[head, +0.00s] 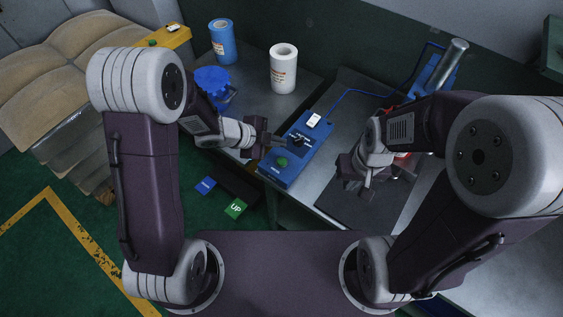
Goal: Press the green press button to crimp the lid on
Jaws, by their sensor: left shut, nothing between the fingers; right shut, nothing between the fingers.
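A blue control box (303,147) lies along the front of the bench. The round green button (282,162) is on its near end, and a black switch and a white part sit further up it. My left gripper (272,140) is shut and empty. Its tips are near the box's left edge, just above the green button in the picture; I cannot tell their height over it. My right gripper (362,184) is shut and empty over the dark mat (345,207). A blue press with a metal cylinder (449,62) stands at the back right, its lower part hidden by my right arm.
A white canister (283,68), a blue canister (221,41) and a blue container (212,77) stand on the bench's left part. A yellow control box (166,37) is at the far left. A blue cable (352,92) runs from the box towards the press. Something red shows behind my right gripper.

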